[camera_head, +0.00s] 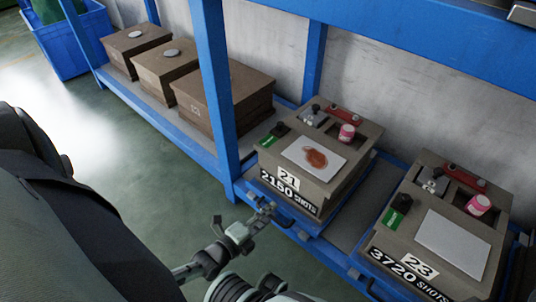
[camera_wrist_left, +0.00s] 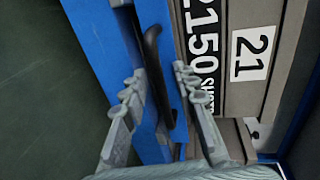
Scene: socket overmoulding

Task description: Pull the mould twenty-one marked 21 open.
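Mould twenty-one (camera_head: 345,184) is a grey-brown block with labels "21" and "2150 SHOTS" on its front. It sits on a blue pull-out tray on the rack. A sheet with a reddish-brown stain lies on its top, beside a pink-red canister. A black handle (camera_wrist_left: 160,80) is on the blue front below the labels. My left gripper (camera_head: 255,216) is at this front; in the left wrist view (camera_wrist_left: 157,92) its fingers are open, one on each side of the handle, with gaps visible. Its grip is not closed. My right gripper is not seen.
Mould 23 (camera_head: 490,262), marked 3720 SHOTS, stands to the right on the same blue rack. A blue post (camera_head: 213,90) rises left of mould 21. Several brown boxes (camera_head: 222,100) sit further left. The green floor (camera_head: 150,165) in front is clear.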

